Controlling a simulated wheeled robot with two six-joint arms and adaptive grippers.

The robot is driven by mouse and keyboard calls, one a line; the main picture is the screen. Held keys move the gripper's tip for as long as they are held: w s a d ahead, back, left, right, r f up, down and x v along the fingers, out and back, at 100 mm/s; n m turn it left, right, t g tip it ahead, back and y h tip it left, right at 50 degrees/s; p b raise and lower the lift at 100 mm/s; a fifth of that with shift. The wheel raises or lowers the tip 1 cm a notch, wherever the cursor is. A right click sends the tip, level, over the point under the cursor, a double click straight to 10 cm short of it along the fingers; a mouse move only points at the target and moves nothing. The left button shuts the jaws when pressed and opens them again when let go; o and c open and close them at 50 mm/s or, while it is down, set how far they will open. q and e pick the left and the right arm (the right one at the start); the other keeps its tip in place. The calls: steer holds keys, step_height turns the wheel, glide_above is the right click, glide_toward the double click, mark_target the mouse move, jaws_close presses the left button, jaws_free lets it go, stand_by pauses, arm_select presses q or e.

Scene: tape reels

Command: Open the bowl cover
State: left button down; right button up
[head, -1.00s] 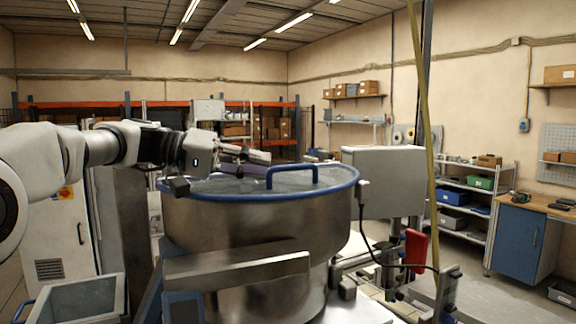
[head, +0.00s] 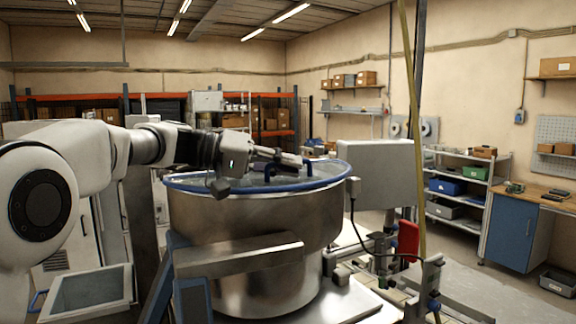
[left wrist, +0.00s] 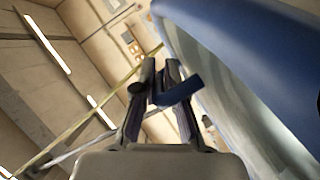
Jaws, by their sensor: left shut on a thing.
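The large steel bowl (head: 250,222) stands in the middle of the head view. Its cover, a clear lid with a blue rim (head: 270,188), lies across the top and looks seated, with no clear gap. My left gripper (head: 290,159) reaches in from the left over the cover, shut on the blue handle (head: 308,169), which it partly hides. In the left wrist view, the fingers (left wrist: 160,82) close around the blue handle (left wrist: 182,90). The blue rim (left wrist: 245,40) and clear panel fill the right of that view. My right gripper is out of view.
A grey box (head: 380,180) stands right of the bowl, with a yellowish upright pole (head: 414,130) in front. A shelf rack (head: 462,190) and workbench (head: 530,225) stand farther right.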

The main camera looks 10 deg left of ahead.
mark_target(278, 177)
arm_select(q)
steer(key=shift+w+a+r+n+h, duration=0.2)
steer(key=shift+r+n, duration=0.1)
steer(key=shift+r, duration=0.25)
steer(key=shift+w+a+r+n+h, duration=0.15)
steer(key=shift+r+n, duration=0.15)
steer(key=shift+r, duration=0.25)
steer(key=r+n, duration=0.1)
steer(key=w+a+r+n+h, duration=0.1)
steer(key=w+r+n, duration=0.1)
steer(key=r, duration=0.1)
steer(key=shift+a, duration=0.2)
steer(key=shift+w+a+r+n+h, duration=0.2)
steer(key=shift+w+r+n+h, duration=0.1)
steer(key=shift+r+n, duration=0.15)
steer(key=shift+w+a+r+n+h, duration=0.2)
steer(key=shift+w+r+n, duration=0.1)
steer(key=shift+r+n, duration=0.15)
